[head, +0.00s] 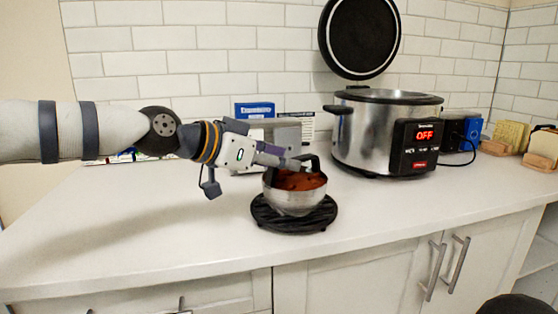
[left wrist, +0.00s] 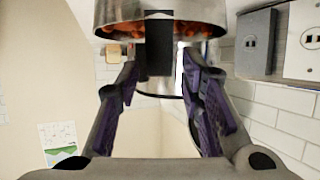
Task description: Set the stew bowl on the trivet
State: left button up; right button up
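The steel stew bowl (head: 293,198) holds reddish-brown stew and sits upright on the black round trivet (head: 290,227), with no clear gap beneath it in the head view. My left gripper (head: 303,164) reaches in from the left at the bowl's rim. In the left wrist view the bowl (left wrist: 115,14) is at the top, with a black handle (left wrist: 159,52) pointing at me. The fingers of my left gripper (left wrist: 160,65) are apart on either side of this handle, with a visible gap to each. My right gripper is not in view.
A steel cooker (head: 368,139) with its lid raised and a display reading OFF stands behind right of the bowl. A blue box (head: 254,109) is behind my left arm. Toast (head: 543,145) and other items are far right. The counter (head: 150,235) at front left is clear.

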pick_arm(q)
jog(key=p+v, duration=0.1)
jog(key=v, duration=1.1)
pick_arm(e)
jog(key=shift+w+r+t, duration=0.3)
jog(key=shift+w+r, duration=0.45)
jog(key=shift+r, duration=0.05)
